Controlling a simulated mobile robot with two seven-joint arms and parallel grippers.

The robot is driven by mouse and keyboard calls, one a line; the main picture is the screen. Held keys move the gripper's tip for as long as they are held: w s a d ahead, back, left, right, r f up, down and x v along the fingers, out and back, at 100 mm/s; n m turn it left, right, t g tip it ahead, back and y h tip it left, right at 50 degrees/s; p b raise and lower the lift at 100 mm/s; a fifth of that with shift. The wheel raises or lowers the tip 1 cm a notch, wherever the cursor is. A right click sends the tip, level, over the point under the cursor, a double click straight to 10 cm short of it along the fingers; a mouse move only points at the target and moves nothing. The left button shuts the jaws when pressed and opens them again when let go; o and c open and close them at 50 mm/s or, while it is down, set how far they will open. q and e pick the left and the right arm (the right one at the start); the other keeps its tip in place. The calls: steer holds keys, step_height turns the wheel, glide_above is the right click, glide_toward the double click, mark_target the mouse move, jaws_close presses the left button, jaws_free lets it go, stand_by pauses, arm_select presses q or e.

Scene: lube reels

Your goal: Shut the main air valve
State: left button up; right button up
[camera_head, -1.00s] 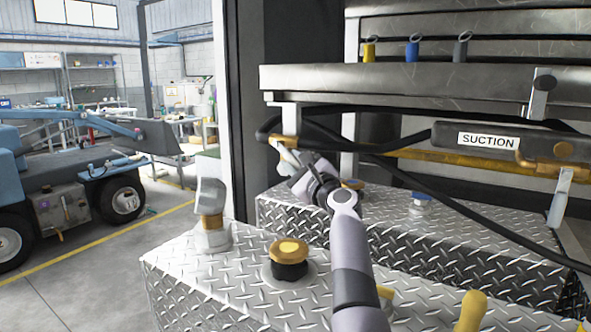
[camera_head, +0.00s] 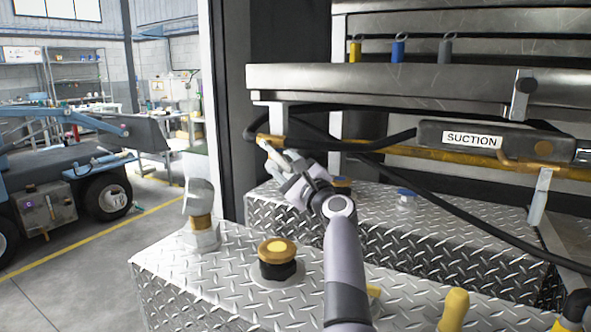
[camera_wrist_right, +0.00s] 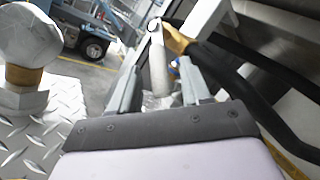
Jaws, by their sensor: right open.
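The air valve is a brass-yellow fitting (camera_head: 270,139) at the left end of the yellow pipe, beneath the steel shelf. In the right wrist view its brass body (camera_wrist_right: 177,40) is just beyond the fingertips. A pale grey lever (camera_wrist_right: 158,68) hangs from it and shows between the two fingers. My right gripper (camera_wrist_right: 157,78) is open, with a finger on each side of the lever; I cannot tell whether either touches it. In the head view the right gripper (camera_head: 280,163) is just below the valve and partly hides the lever. My left gripper is not in view.
Black hoses (camera_head: 370,147) run beside the valve. A diamond-plate tank top (camera_head: 225,262) lies below, with a yellow-topped black cap (camera_head: 278,258) and a grey-white breather (camera_head: 200,205). A hose reel bar marked SUCTION (camera_head: 490,142) is at the right. Open floor lies left.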

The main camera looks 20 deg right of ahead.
mark_target(285, 164)
steer(key=shift+p+v, duration=0.9)
steer(key=shift+v, duration=1.35)
